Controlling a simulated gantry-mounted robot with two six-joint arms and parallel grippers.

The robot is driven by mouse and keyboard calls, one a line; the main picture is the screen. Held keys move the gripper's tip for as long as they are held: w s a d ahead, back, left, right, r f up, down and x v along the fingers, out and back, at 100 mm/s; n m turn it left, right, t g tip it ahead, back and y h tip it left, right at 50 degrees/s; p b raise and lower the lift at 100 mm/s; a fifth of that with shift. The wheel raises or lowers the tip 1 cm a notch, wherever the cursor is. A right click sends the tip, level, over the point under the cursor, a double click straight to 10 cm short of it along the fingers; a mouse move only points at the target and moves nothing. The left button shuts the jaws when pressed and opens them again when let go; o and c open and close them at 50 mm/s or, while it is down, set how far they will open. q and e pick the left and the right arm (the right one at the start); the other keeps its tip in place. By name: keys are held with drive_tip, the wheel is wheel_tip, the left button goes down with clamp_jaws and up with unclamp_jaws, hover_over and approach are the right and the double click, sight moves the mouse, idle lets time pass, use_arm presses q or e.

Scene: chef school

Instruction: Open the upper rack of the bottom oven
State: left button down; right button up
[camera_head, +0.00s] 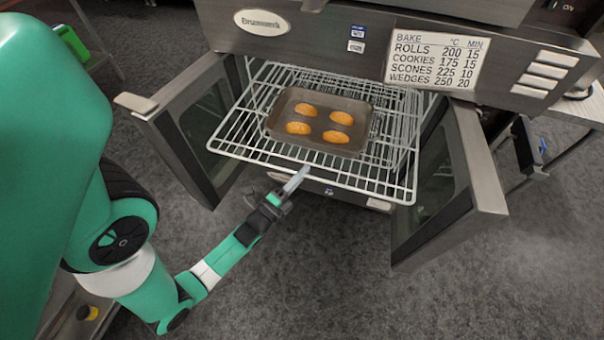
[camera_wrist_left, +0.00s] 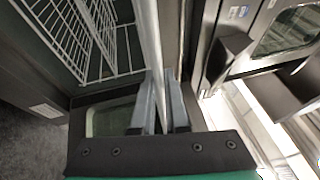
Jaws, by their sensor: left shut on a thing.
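The oven (camera_head: 350,25) stands with its left door (camera_head: 190,125) and right door (camera_head: 455,190) swung open. The upper wire rack (camera_head: 228,141) sticks out of the opening toward me. A dark baking tray (camera_head: 284,110) with several golden-brown pieces (camera_head: 336,137) rests on it. My left gripper (camera_head: 297,180) is at the rack's front edge, shut on its front bar. In the left wrist view, the bar (camera_wrist_left: 150,35) runs down between the fingers (camera_wrist_left: 160,100); the fingertips' contact is partly hidden. My right gripper is not seen.
More wire racking (camera_head: 404,105) shows below and behind the upper rack. The open doors flank the rack on both sides. A bench (camera_head: 580,108) stands at the right. The grey floor (camera_head: 330,270) in front is clear.

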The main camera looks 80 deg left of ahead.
use_arm(q)
drive_tip(key=shift+s+d, duration=0.15)
drive_tip(key=shift+d, duration=0.1)
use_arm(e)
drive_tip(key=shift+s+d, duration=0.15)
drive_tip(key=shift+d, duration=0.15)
use_arm(q)
drive_tip(key=shift+a, duration=0.1)
drive_tip(key=c, duration=0.9)
unclamp_jaws()
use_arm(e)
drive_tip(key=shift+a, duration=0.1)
use_arm(q)
drive_tip(key=p+v, duration=0.2)
drive_tip(key=v, duration=0.9)
drive_tip(key=shift+s+d+f, duration=0.1)
drive_tip(key=shift+s+d, duration=0.1)
drive_tip(key=shift+d, duration=0.05)
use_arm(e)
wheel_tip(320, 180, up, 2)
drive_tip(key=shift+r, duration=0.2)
